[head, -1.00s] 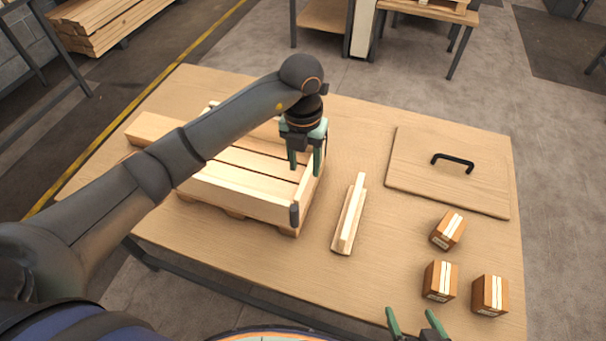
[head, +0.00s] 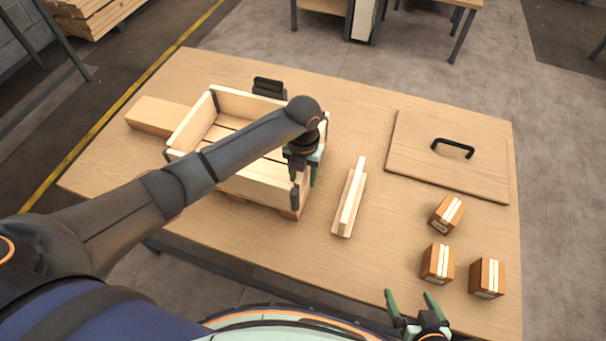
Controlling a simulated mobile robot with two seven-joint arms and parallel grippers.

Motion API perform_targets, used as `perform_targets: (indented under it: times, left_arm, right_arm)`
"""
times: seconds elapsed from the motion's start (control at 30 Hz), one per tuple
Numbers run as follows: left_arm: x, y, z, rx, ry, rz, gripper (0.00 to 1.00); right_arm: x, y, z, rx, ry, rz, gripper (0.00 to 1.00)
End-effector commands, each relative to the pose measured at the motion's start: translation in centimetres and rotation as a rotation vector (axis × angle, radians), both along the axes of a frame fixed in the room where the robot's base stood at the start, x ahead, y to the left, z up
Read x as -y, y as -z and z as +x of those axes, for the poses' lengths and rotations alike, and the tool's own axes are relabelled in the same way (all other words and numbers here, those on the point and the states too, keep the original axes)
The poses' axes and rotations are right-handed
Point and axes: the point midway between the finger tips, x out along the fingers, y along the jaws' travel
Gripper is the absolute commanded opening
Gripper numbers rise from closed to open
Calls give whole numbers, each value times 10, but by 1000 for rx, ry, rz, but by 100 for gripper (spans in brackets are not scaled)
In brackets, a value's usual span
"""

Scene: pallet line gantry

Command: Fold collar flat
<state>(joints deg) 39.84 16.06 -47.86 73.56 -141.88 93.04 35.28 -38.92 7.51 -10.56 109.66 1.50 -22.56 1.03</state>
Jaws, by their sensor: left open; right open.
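The pale wooden collar (head: 190,127) stands as an upright, four-walled frame on a pallet, with dark hinges at its corners. My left arm crosses over it and hides part of its middle and right side. My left gripper (head: 304,174) is open, at the collar's right wall near the front right corner hinge. I cannot tell whether its fingers touch the wall. My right gripper (head: 410,298) is open and empty at the front edge of the table, away from the collar.
On the table (head: 385,230) are a wooden block (head: 155,115), a black item (head: 268,87) behind the collar, a narrow wooden piece (head: 349,200), a lid with a black handle (head: 420,165) and 3 small cartons (head: 438,262). Bare tabletop lies around the narrow piece.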

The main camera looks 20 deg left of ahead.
Motion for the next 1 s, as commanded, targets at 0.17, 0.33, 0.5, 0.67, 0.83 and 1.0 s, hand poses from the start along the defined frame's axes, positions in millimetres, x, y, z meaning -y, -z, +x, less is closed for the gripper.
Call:
perform_targets:
  times: [0.17, 0.33, 0.5, 0.67, 0.83, 1.0]
  left_arm:
    - [0, 1, 0, 0, 0, -1, 49]
    - [0, 1, 0, 0, 0, -1, 38]
    - [0, 1, 0, 0, 0, -1, 18]
    - [0, 0, 0, 0, 0, -1, 0]
    - [0, 0, 0, 0, 0, -1, 0]
    - [0, 0, 0, 0, 0, -1, 0]
  right_arm:
    - [0, 0, 0, 0, 0, 0, 100]
    - [0, 0, 0, 0, 0, 0, 100]
    - [0, 0, 0, 0, 0, 0, 100]
    - [0, 0, 0, 0, 0, 0, 100]
    - [0, 0, 0, 0, 0, 0, 100]
    - [0, 0, 0, 0, 0, 0, 100]
